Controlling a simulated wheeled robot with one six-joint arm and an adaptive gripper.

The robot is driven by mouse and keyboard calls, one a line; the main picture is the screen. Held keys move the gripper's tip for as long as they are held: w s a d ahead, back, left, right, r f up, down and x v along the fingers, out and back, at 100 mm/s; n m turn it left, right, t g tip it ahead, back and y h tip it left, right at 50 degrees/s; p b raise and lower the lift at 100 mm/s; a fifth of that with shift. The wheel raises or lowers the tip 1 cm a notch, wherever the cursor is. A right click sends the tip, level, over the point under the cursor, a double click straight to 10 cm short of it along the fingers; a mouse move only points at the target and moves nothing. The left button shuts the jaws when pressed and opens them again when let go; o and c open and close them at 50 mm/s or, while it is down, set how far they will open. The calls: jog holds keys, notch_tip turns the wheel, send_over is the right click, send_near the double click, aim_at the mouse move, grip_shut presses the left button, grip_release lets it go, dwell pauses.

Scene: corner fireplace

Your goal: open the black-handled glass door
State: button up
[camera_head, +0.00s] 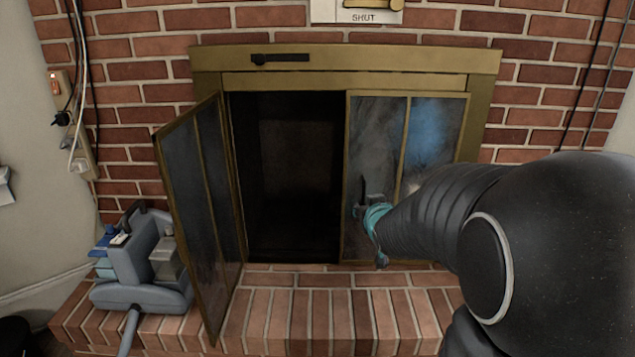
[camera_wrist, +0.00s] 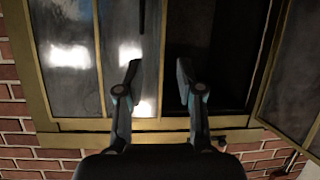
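The fireplace has two brass-framed glass doors. The right glass door (camera_head: 377,130) is shut in its frame; it also shows at the left of the wrist view (camera_wrist: 70,60). A thin black bar, seemingly its handle (camera_wrist: 142,14), shows at the top of the wrist view, near the door's inner edge. In the head view the handle cannot be made out clearly beside my gripper. My gripper (camera_head: 366,212) is in front of this door's inner edge. In the wrist view its fingers (camera_wrist: 158,70) are apart and empty, with the bar beyond the tips. I cannot tell if they touch the door.
The left glass door (camera_head: 190,170) stands swung outward, leaving a dark opening (camera_head: 295,170). It shows at the right of the wrist view (camera_wrist: 295,80). A grey device (camera_head: 145,265) sits on the brick hearth (camera_head: 320,310) at left. A black slider (camera_head: 282,58) is on the top frame.

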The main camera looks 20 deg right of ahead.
aim_at(364, 191)
jog(key=w+d+f+t+y+b, duration=0.1)
jog(key=w+d+f+t+b, duration=0.1)
jog(key=w+d+f+t, duration=0.45)
jog(key=shift+g, duration=0.85)
jog(key=w, duration=0.4)
jog(key=w+d+p, duration=0.1)
jog(key=w, duration=0.4)
jog(key=w+d+f, duration=0.1)
jog(key=w, duration=0.4)
jog(key=shift+f+p, duration=0.1)
jog(key=shift+p, duration=0.2)
grip_shut()
